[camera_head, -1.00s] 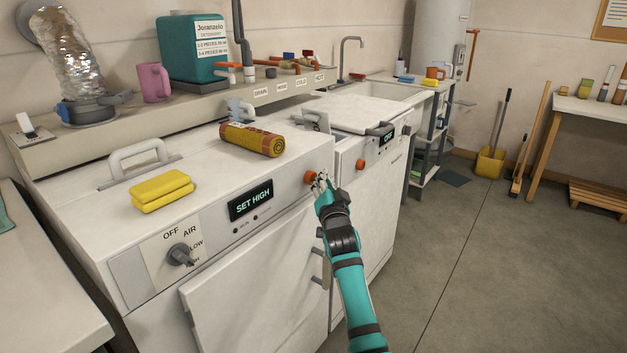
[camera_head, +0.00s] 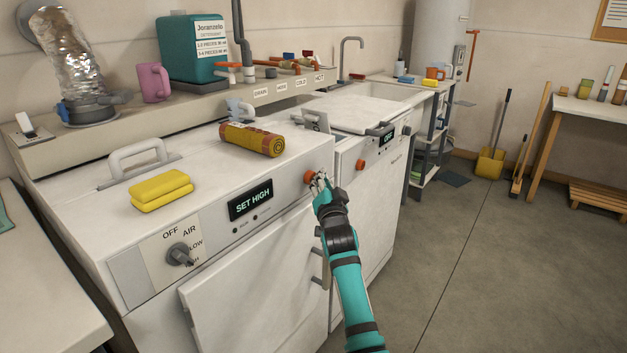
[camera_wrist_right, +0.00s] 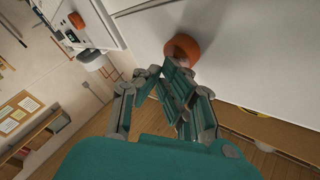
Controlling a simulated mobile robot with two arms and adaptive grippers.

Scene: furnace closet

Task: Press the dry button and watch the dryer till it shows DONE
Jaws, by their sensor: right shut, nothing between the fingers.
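The dryer (camera_head: 222,260) is the near white machine on the left, and its display (camera_head: 250,200) reads SET HIGH. Its round orange button (camera_head: 309,177) is at the right end of the front panel. My right gripper (camera_head: 320,182) is shut and empty, its fingertips right beside the button; I cannot tell whether they touch. In the right wrist view the orange button (camera_wrist_right: 183,50) sits just beyond the closed fingers (camera_wrist_right: 174,72). The dial (camera_head: 180,254) on the dryer's left is marked OFF, AIR, LOW and a partly hidden word. My left gripper is not in view.
A second white machine (camera_head: 365,215) adjoins on the right, with its own orange button (camera_head: 360,165) and a display reading OFF. A yellow sponge stack (camera_head: 161,189) and a brown-yellow roll (camera_head: 252,140) lie on the dryer's top. The floor (camera_head: 480,260) at right is clear.

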